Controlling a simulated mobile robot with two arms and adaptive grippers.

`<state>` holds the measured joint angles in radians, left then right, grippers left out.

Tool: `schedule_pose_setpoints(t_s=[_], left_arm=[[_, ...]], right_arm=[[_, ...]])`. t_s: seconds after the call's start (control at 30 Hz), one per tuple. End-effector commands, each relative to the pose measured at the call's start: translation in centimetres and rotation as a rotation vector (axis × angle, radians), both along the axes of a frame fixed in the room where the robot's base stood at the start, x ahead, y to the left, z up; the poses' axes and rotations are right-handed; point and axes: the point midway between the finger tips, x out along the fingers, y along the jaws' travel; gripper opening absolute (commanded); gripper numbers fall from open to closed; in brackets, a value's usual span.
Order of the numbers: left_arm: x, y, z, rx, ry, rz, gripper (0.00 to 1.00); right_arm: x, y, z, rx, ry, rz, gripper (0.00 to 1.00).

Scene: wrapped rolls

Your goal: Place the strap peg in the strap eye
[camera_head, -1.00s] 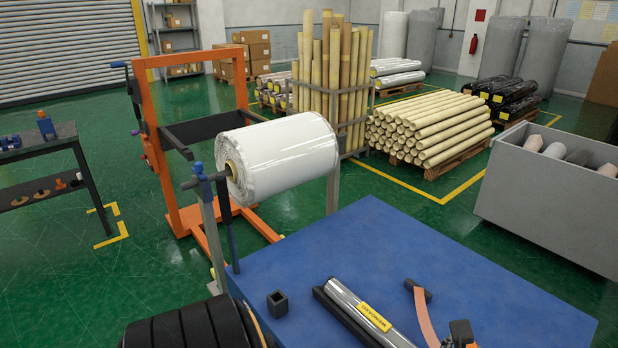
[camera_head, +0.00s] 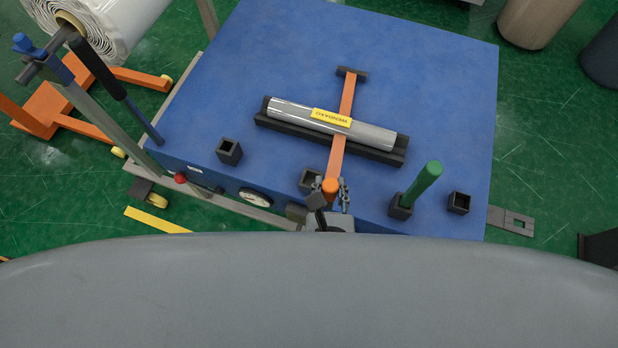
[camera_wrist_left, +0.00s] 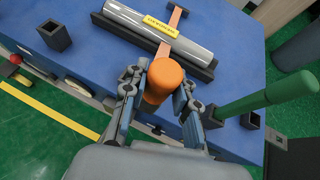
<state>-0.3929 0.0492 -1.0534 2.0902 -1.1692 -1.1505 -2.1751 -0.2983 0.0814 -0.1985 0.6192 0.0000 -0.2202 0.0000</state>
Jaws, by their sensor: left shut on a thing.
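My left gripper (camera_head: 329,192) is shut on the orange strap peg (camera_head: 330,185) at the table's near edge. In the left wrist view, the peg (camera_wrist_left: 165,76) is between the fingers of the gripper (camera_wrist_left: 160,84). The orange strap (camera_head: 347,98) runs from a dark bracket (camera_head: 352,73) across the silver roll (camera_head: 372,133) to the peg. A dark square socket (camera_head: 309,179), perhaps the strap eye, is just left of the peg in the head view. I cannot tell the peg's height or whether it touches the socket. My right gripper is not in view.
The roll lies in a black cradle (camera_head: 280,125) on the blue table (camera_head: 440,80). A green peg (camera_head: 426,180) stands tilted in a socket on the right. Empty square sockets stand at left (camera_head: 229,151) and far right (camera_head: 459,202). The table's back is clear.

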Motion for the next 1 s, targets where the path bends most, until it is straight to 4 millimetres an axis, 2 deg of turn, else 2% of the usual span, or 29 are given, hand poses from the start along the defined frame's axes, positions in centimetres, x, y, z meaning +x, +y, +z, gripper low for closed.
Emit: schedule_pose_setpoints(t_s=[0.1, 0.23, 0.37, 0.6, 0.7, 0.8, 1.0], left_arm=[[-1.8, -2.0, -0.8, 0.0, 0.0, -0.055, 0.0], [-1.6, -2.3, -1.3, 0.002, -0.005, -0.074, 0.0], [0.9, -1.1, -2.4, 0.006, -0.007, -0.074, 0.0], [6.3, 1.6, -5.0, 0.006, -0.006, -0.072, 0.0], [7.6, 2.2, -7.3, 0.006, -0.002, -0.073, 0.0], [8.7, 2.6, -8.8, 0.004, -0.003, -0.073, 0.0], [9.7, 3.1, -10.1, 0.002, -0.003, -0.072, 0.0]], right_arm=[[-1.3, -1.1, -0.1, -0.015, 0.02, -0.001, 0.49], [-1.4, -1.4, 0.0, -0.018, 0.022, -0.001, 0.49], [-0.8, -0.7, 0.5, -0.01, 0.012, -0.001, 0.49], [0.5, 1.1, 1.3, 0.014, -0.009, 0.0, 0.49], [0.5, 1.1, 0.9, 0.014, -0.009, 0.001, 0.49], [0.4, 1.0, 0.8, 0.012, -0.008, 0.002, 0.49], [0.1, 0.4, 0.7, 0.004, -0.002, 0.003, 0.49]])
